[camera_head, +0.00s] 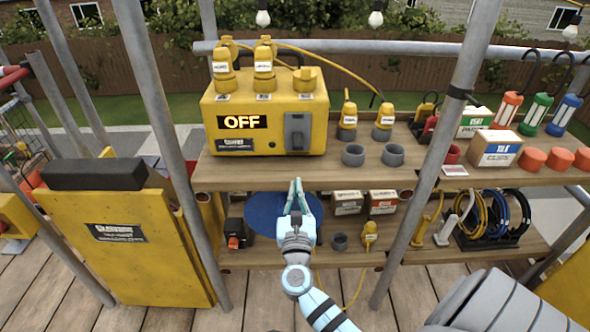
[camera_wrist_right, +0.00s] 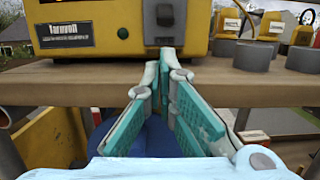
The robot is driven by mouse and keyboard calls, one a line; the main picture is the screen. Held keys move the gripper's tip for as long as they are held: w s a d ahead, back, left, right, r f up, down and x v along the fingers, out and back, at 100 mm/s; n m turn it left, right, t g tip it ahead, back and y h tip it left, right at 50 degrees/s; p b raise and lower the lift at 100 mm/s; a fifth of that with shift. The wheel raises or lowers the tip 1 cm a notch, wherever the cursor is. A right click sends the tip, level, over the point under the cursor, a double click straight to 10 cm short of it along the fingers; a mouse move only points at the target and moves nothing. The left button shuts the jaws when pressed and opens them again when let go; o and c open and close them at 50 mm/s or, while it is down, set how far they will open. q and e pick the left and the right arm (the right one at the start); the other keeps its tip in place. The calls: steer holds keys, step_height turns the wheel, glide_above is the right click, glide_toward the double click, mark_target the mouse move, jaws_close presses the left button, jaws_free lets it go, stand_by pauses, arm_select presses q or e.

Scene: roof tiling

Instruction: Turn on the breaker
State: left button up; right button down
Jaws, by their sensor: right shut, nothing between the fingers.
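A yellow power box (camera_head: 264,110) stands on the upper wooden shelf, and its display (camera_head: 242,122) reads OFF. The breaker (camera_head: 297,132) is a grey switch plate on the right of its front face. In the right wrist view the breaker's dark lever (camera_wrist_right: 164,15) shows above my fingers, partly cut off by the top edge. My right gripper (camera_head: 297,185) is shut and empty, pointing at the shelf edge below the breaker. It also shows in the right wrist view (camera_wrist_right: 166,55), apart from the switch. My left gripper is not in view.
Yellow plugs (camera_head: 348,115) and grey cups (camera_head: 353,155) stand right of the box. The upper shelf's front edge (camera_head: 250,183) lies close to my right fingers. Metal poles (camera_head: 440,140) flank the shelves. A blue disc (camera_head: 262,212) is on the lower shelf.

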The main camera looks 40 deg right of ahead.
mark_target(295, 171)
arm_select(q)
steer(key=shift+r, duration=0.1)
arm_select(e)
steer(key=shift+w, duration=0.1)
steer(key=x, duration=0.9)
steer(key=shift+d+f+b, duration=0.1)
steer(key=shift+f+b, duration=0.05)
steer(key=shift+b, duration=0.25)
steer(key=shift+w+d, duration=0.25)
steer(key=shift+w, duration=0.15)
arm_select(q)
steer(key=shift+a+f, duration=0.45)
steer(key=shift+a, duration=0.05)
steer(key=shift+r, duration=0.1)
